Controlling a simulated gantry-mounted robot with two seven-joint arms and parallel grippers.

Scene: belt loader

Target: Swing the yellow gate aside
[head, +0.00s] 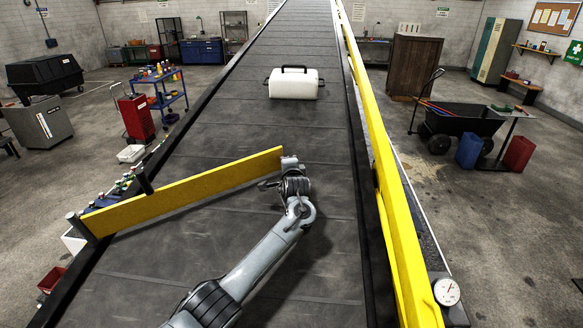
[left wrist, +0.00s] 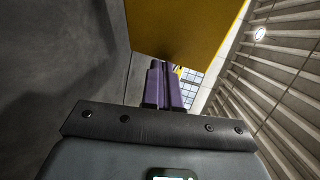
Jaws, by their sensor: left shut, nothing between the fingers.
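The yellow gate (head: 185,190) reaches from a post on the belt's left edge out over the belt, angled away from me. Its free end is near the belt's middle. My left gripper (head: 290,163) is at that free end, just to its right, with my arm reaching up the belt from below. In the left wrist view the gate (left wrist: 190,28) fills the top, just beyond the purple fingers (left wrist: 163,88), which are shut together with nothing between them. I cannot tell whether they touch the gate. My right gripper is not in view.
A white case (head: 294,90) with black handles lies on the dark belt (head: 240,135), beyond the gate. A yellow rail (head: 385,190) runs along the belt's right side, with a round gauge (head: 446,292) near its close end. Small items line the left edge near the post (head: 143,180).

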